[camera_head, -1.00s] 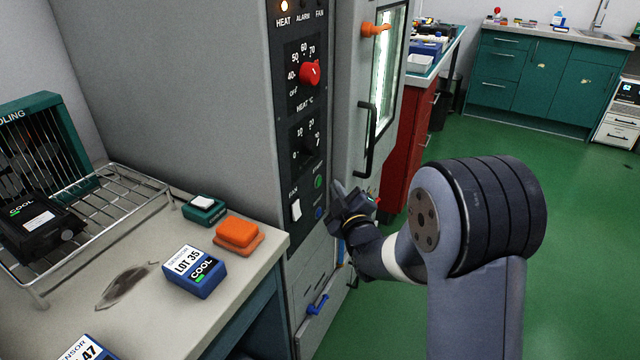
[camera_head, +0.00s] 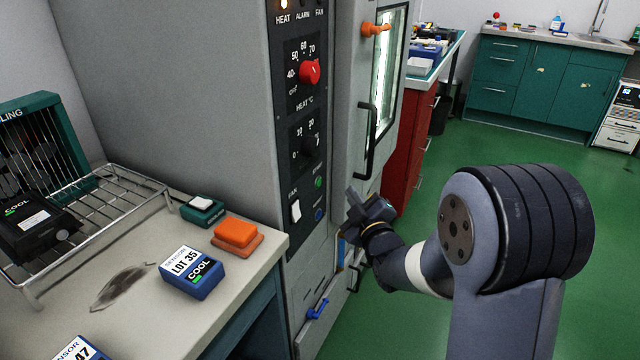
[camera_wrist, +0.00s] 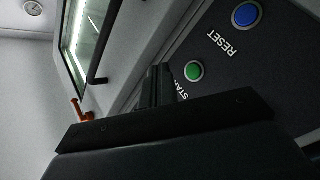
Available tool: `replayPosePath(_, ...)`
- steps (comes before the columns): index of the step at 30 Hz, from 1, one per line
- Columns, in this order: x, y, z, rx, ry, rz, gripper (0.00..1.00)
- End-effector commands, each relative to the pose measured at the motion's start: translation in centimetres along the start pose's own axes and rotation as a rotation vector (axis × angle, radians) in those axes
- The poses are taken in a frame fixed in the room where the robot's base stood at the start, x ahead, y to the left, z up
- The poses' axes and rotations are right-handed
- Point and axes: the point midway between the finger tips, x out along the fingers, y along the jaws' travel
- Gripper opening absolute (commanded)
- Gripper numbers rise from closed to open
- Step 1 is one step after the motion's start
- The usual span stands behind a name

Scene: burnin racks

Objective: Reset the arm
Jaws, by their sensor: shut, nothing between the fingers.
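My gripper (camera_head: 356,200) is shut and empty. In the head view it is in front of the oven's grey front, to the right of the lower control panel and apart from it. In the wrist view the dark gripper (camera_wrist: 158,88) reaches up from the bottom middle. The panel beside it carries a green START button (camera_wrist: 194,71) and a blue RESET button (camera_wrist: 246,14). My arm bends up from the lower right of the head view.
At left, a bench (camera_head: 130,325) holds a blue LOT 35 box (camera_head: 190,273), an orange block (camera_head: 236,232) and a wire rack (camera_head: 120,190). Green floor (camera_head: 500,140) is clear at right.

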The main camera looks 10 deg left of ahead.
Motion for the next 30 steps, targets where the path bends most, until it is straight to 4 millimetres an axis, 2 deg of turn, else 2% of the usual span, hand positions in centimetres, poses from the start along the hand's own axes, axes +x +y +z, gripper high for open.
replayPosePath(5,0.3,-0.2,-0.3,0.0,0.001,-0.001,0.0)
replayPosePath(10,1.6,-1.1,-1.4,0.001,0.002,-0.003,0.0)
replayPosePath(24,0.9,-0.3,-0.9,0.001,-0.003,-0.001,0.0)
replayPosePath(27,-0.4,0.2,0.6,-0.001,-0.003,0.005,0.0)
replayPosePath(30,-1.4,0.9,1.3,-0.001,-0.002,0.003,0.0)
